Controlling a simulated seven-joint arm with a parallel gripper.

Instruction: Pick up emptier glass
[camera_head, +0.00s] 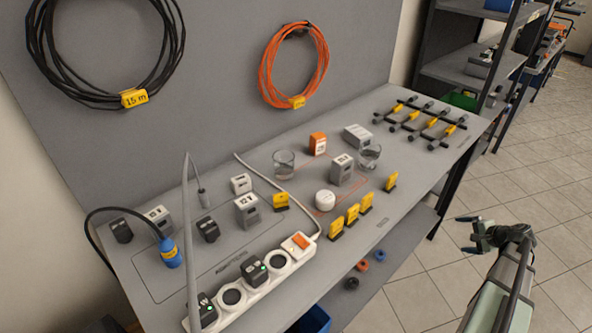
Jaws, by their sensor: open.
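Two clear glasses stand upright on the grey bench. The left glass (284,164) is behind the white round puck. The right glass (369,157) stands just right of a grey-and-white block (342,170) and close to it. Both look partly transparent with darker lower parts; the fill levels are too small to compare surely. My gripper (466,235) is off the right front side of the bench, over the floor, open and empty. It is well apart from both glasses.
An orange box (318,143), a pale box (357,135) and a white puck (325,200) stand near the glasses. Yellow tags (352,215) line the front. A power strip (250,284) and cable lie left. A dumbbell-like rack (420,122) is at the right end.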

